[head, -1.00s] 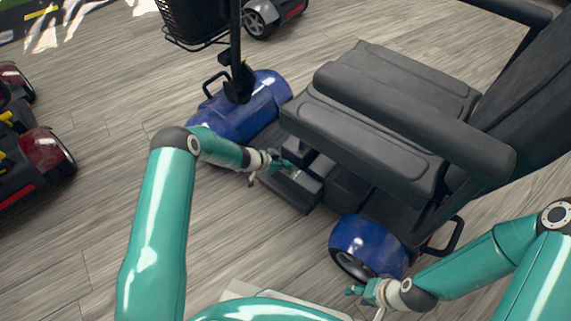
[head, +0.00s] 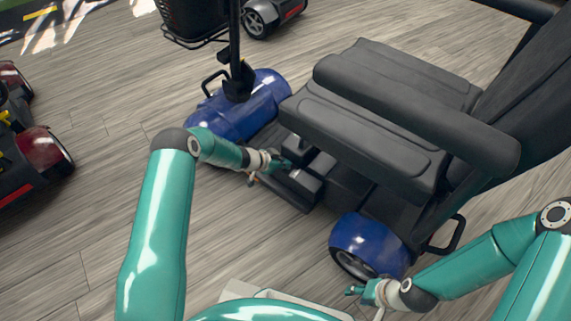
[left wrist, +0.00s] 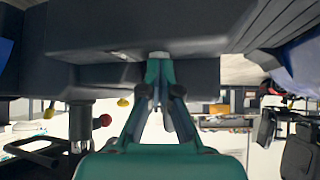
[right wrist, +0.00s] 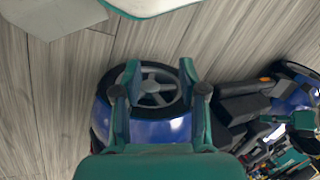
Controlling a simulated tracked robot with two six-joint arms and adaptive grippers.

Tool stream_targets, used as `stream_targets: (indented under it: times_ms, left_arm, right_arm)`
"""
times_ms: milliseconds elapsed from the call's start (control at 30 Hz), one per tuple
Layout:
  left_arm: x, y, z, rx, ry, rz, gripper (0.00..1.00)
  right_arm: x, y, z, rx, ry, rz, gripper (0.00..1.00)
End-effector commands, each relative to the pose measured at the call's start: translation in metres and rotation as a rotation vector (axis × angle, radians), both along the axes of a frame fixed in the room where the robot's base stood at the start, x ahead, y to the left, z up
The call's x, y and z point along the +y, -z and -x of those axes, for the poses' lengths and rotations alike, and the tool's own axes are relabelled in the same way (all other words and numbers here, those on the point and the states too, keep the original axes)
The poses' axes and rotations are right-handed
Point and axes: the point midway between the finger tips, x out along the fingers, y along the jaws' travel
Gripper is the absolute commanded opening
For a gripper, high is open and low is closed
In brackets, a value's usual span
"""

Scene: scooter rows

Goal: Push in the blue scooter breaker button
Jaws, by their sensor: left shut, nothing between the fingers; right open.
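The blue scooter has a glossy blue front shroud (head: 258,100), a black seat (head: 365,125) and a blue rear fender (head: 360,240). My left gripper (head: 284,164) is low beside the dark box below the seat's front edge. In the left wrist view, its shut fingers (left wrist: 160,66) point at the dark underside. A small pale part (left wrist: 158,54) shows right at the fingertips; I cannot tell if it is the breaker button or if they touch. My right gripper (head: 352,291) is open and empty near the rear wheel, which shows between its fingers (right wrist: 157,92).
A red scooter (head: 45,150) stands at the left edge. Another scooter with a black basket (head: 195,18) is at the top. The scooter's armrest (head: 415,110) overhangs the seat. Wooden floor (head: 90,200) is clear at the left.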

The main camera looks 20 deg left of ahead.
Motion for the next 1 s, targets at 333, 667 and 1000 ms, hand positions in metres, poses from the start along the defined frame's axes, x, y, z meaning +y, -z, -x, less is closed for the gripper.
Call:
stream_targets:
  times_ms: [333, 667, 1000]
  left_arm:
    - [0.005, -0.050, 0.008, 0.002, -0.006, -0.002, 0.00]
    - [0.035, -0.098, 0.047, -0.002, -0.004, -0.002, 0.00]
    - [0.046, -0.112, 0.060, -0.005, -0.004, -0.001, 0.00]
  right_arm:
    - [0.000, -0.039, 0.000, -0.001, 0.000, 0.000, 0.42]
    - [0.000, -0.061, 0.000, 0.000, 0.000, 0.000, 0.42]
    - [0.000, -0.067, 0.000, 0.000, 0.000, 0.000, 0.42]
